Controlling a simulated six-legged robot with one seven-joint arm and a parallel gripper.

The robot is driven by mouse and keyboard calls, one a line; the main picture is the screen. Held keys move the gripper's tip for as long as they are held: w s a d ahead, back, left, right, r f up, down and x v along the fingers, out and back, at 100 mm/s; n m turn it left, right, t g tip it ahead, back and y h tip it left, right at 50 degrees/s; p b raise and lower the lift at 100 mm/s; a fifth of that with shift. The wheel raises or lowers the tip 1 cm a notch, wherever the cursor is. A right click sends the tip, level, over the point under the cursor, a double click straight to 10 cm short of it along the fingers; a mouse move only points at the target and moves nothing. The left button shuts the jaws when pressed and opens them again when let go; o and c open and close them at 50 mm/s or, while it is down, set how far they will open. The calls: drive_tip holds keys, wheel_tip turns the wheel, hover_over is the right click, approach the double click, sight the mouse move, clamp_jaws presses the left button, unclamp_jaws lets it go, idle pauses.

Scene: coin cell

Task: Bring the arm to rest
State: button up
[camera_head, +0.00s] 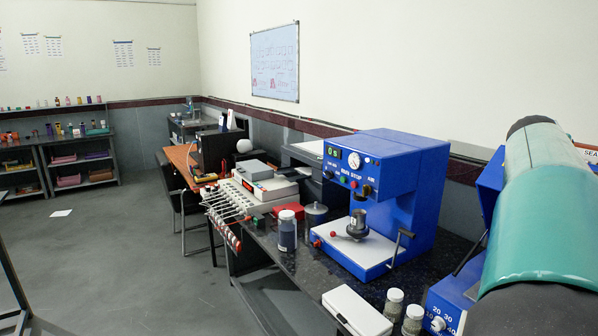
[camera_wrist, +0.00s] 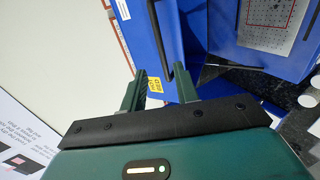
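My arm shows in the head view as a large teal and dark grey link (camera_head: 545,215) along the right edge; its gripper end is out of that view. In the wrist view my gripper (camera_wrist: 160,86) has its two green fingers apart, with nothing held between them.
A blue press-like machine (camera_head: 385,190) stands on the dark bench, with jars (camera_head: 287,230) and a white box (camera_head: 356,311) near it. Another blue device (camera_head: 452,300) sits beside my arm. A whiteboard (camera_head: 275,63) hangs on the wall. Open floor (camera_head: 130,240) lies at left.

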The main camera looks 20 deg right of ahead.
drive_tip(key=w+a+f+t+y, duration=0.2)
drive_tip(key=w+a+f+y, duration=0.15)
drive_tip(key=a, duration=0.65)
drive_tip(key=w+a+f+m+t+y, duration=0.1)
drive_tip(key=w+a+f+y, duration=0.3)
drive_tip(key=a, duration=0.6)
drive_tip(key=w+a+f+t, duration=0.2)
drive_tip(key=a+f, duration=0.4)
drive_tip(key=a, duration=0.4)
drive_tip(key=s+a+f+y, duration=0.1)
drive_tip(key=s+a+f, duration=0.2)
drive_tip(key=a, duration=0.5)
drive_tip(key=s+a+f+g+y, duration=0.1)
drive_tip(key=s+a+f+y, duration=0.1)
drive_tip(key=a, duration=0.7)
drive_tip(key=s+a+f+y, duration=0.2)
drive_tip(key=s+a+f, duration=0.2)
drive_tip(key=a, duration=0.5)
wheel_tip(320, 180, down, 3)
drive_tip(key=shift+s+r+m, duration=0.15)
drive_tip(key=shift+s+m, duration=0.1)
drive_tip(key=shift+m, duration=0.15)
drive_tip(key=shift+d, duration=0.15)
